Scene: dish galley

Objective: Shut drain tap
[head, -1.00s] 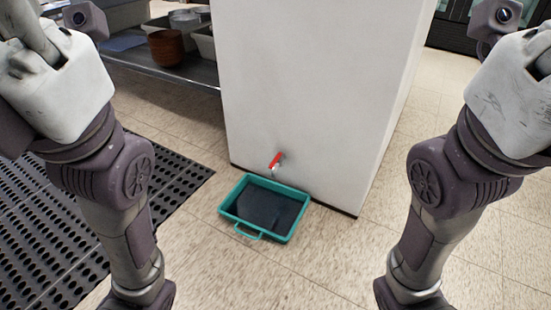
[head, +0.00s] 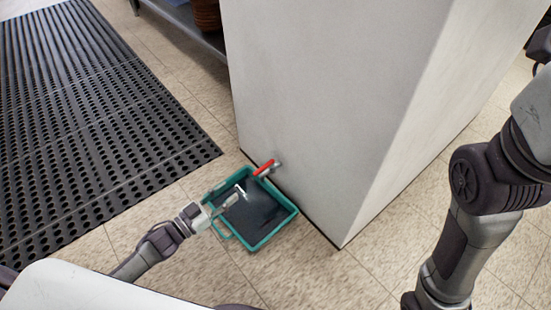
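The drain tap (head: 265,167) has a red lever and sticks out low on the side of a white cabinet (head: 300,90). A green tray (head: 285,228) with dark contents lies on the floor under it. My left gripper (head: 241,191) reaches in from the lower left over the tray. Its fingers appear spread and empty, a short way below and left of the red lever, apart from it in the picture. The tap's spout is hard to make out. My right arm shows at the right, but its gripper is outside the picture.
A black perforated floor mat (head: 90,120) covers the left side. A low metal shelf (head: 185,28) with a brown stack of bowls (head: 207,14) stands at the top. Tiled floor (head: 350,275) is clear in front of the cabinet.

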